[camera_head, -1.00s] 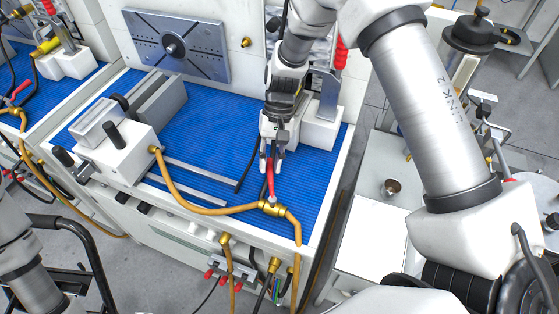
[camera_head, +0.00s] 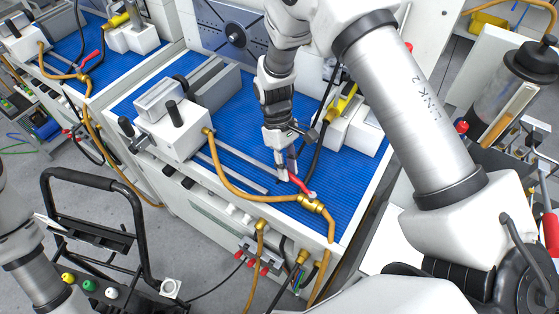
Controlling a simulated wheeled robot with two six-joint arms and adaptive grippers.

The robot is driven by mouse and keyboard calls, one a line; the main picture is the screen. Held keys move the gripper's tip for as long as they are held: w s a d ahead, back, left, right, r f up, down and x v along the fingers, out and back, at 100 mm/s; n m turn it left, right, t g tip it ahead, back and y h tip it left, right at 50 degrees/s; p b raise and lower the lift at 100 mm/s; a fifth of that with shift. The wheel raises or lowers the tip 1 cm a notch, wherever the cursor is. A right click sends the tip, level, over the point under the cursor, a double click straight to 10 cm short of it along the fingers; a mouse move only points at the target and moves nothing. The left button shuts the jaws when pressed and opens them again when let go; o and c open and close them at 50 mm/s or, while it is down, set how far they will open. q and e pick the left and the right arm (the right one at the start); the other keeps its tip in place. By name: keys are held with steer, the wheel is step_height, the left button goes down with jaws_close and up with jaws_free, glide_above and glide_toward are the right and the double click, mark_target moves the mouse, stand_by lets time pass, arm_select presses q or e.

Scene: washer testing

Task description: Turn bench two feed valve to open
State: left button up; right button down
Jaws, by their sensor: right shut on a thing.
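The feed valve on the near blue-topped bench has a brass body (camera_head: 312,204) in line with an orange hose (camera_head: 236,188). Its red lever handle (camera_head: 302,186) slants up and left from the brass body, at an angle to the hose. My right gripper (camera_head: 287,174) points down over the bench and is shut on the free end of the red handle. The fingers partly hide that end. My left arm shows at the lower left edge, but its gripper is out of view.
A white clamp fixture (camera_head: 178,128) stands left of the valve, and a white block (camera_head: 365,132) stands behind it to the right. Another bench at the upper left has its own red-handled valve (camera_head: 91,58). A black tubular frame (camera_head: 135,215) stands at the lower left.

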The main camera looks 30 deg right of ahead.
steer(key=shift+s+a+f+n+h+p, duration=0.1)
steer(key=shift+s+a+n+h+p, duration=0.1)
steer(key=shift+a+n, duration=0.25)
steer(key=shift+s+a+f+n+h+p, duration=0.1)
steer(key=shift+s+a+n+h, duration=0.1)
steer(key=shift+n, duration=0.45)
steer(key=c, duration=1)
jaws_free()
steer(key=shift+w+a, duration=0.2)
steer(key=v, duration=1.2)
